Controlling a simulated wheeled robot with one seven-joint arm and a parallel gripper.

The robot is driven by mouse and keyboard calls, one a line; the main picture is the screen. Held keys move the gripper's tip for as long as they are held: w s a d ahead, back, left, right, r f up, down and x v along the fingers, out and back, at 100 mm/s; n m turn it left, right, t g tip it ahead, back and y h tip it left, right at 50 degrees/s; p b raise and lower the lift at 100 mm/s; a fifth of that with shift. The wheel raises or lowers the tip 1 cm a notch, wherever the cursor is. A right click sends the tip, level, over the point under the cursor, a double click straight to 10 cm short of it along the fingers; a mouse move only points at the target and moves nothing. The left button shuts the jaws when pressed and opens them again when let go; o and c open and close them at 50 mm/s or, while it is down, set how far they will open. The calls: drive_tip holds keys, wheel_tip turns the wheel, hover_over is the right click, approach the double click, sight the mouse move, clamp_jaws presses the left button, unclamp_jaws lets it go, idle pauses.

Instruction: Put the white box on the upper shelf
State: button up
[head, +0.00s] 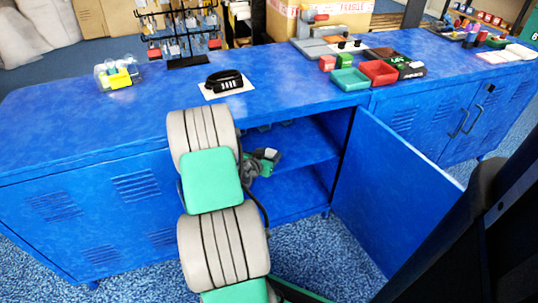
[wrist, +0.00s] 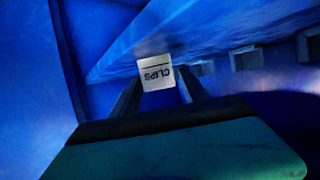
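The white box (wrist: 155,73), marked "CLIPS" with the print upside down, shows in the wrist view between the fingertips of my gripper (wrist: 158,84). Both fingers appear to touch its sides, so the gripper looks shut on it. The upper shelf (head: 308,146) crosses the cabinet's inside, partly behind my arm. A blue shelf edge slants behind the box in the wrist view.
The open cabinet door (head: 385,195) stands right of my arm. Several small grey blocks (wrist: 245,58) sit in a row inside the cabinet.

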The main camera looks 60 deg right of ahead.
drive_tip(key=shift+o, duration=0.6)
drive_tip(key=shift+r, duration=0.15)
drive_tip(key=shift+a+r+p, duration=0.15)
drive_tip(key=shift+a+p, duration=0.1)
drive_tip(key=shift+p, duration=0.05)
drive_tip(key=p+v, duration=0.2)
drive_tip(key=v, duration=0.9)
drive_tip(key=shift+a+p, duration=0.25)
drive_tip(key=shift+p, duration=0.05)
